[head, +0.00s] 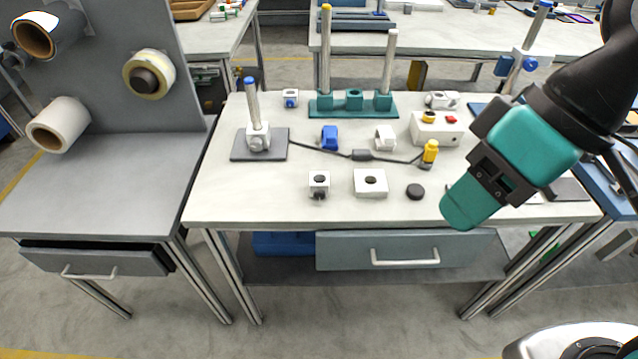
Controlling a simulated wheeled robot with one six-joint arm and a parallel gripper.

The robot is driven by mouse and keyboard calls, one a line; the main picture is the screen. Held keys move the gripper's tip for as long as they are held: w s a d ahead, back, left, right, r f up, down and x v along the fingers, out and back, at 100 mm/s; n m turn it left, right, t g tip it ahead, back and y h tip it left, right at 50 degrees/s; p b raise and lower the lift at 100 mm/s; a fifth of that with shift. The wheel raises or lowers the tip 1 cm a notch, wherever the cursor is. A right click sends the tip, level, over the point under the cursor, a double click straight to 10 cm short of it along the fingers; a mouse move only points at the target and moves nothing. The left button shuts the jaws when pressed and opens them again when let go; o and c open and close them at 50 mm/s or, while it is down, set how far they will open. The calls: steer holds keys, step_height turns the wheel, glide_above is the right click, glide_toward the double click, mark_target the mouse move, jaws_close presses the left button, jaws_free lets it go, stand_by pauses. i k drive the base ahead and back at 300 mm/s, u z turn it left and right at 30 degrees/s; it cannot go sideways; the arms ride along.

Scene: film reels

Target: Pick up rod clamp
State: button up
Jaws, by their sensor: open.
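Several clamp-like blocks stand on the white table, and I cannot tell for sure which one is the rod clamp. A small white block with a dark hole and black knob (319,184) sits near the front. A white block with a blue knob (290,98) is at the back left. A blue clamp (330,138) and a white clamp (385,138) sit mid-table. Another white clamp (257,138) is around an upright rod on a dark base. My teal gripper (460,210) is at the right, above the table's front edge, open and apart from all of these blocks.
A white square block (370,183) and black disc (415,191) lie near the front. A teal base (352,106) with upright rods stands at the back. A cable (335,151) crosses mid-table to a yellow connector (430,151). A white button box (437,128) stands right of centre.

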mark_target(318, 181)
steer(key=z, duration=3.3)
steer(key=k, duration=2.05)
steer(key=u, duration=1.55)
